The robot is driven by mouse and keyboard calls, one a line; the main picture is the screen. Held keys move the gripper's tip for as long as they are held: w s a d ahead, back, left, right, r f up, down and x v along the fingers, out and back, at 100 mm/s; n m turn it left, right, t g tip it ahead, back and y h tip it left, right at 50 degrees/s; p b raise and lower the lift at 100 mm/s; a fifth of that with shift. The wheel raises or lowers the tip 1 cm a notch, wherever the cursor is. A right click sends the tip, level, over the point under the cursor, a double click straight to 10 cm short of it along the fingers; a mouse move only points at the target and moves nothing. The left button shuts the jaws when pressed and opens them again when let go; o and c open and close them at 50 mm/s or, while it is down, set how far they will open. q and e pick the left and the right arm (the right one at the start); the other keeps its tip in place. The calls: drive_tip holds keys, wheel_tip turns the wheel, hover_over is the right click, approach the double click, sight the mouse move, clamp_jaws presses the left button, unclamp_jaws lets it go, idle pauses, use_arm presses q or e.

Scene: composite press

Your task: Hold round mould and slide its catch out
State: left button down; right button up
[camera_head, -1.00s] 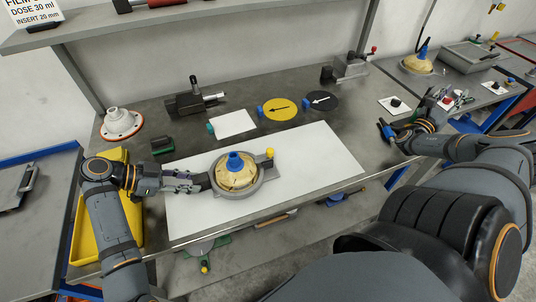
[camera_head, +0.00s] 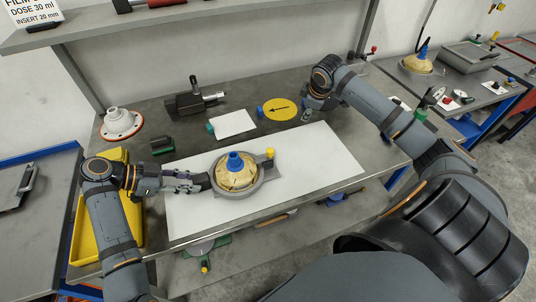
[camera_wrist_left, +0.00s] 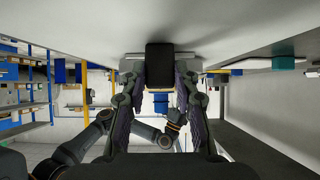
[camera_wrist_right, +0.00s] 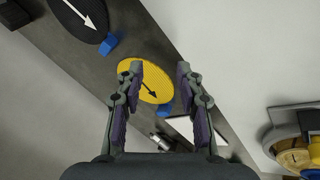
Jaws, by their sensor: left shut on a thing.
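The round mould (camera_head: 222,193) is a grey ring holding a cream ribbed dome with a blue top, lying on a white sheet (camera_head: 325,160). A small yellow piece (camera_head: 269,153) stands at its far-right rim; I cannot tell if this is the catch. My left gripper (camera_head: 206,182) is shut on the mould's left side; in the left wrist view a black block (camera_wrist_left: 160,65) sits between its fingers. My right gripper (camera_wrist_right: 158,72) is open and empty above the bench near the yellow disc (camera_head: 280,108). The mould shows partly in the right wrist view (camera_wrist_right: 275,133).
A black disc with a white arrow (camera_wrist_right: 80,15) lies near the yellow one. A white card (camera_head: 232,123), a dark clamp-like device (camera_head: 190,103) and a white cone fitting (camera_head: 118,122) stand at the back. A yellow tray (camera_head: 83,240) is at left. The sheet's right half is clear.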

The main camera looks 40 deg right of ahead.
drive_tip(key=s+a+r+n+y, duration=0.1)
drive_tip(key=a+r+n+y, duration=0.15)
drive_tip(key=a, duration=0.75)
drive_tip(key=n+g+y, duration=0.3)
approach(271, 150)
drive_tip(key=f, duration=0.2)
drive_tip(key=shift+a+x, duration=0.2)
drive_tip(key=shift+x, duration=3.35)
drive_tip(key=shift+w+r, duration=0.1)
drive_tip(key=shift+c, duration=0.4)
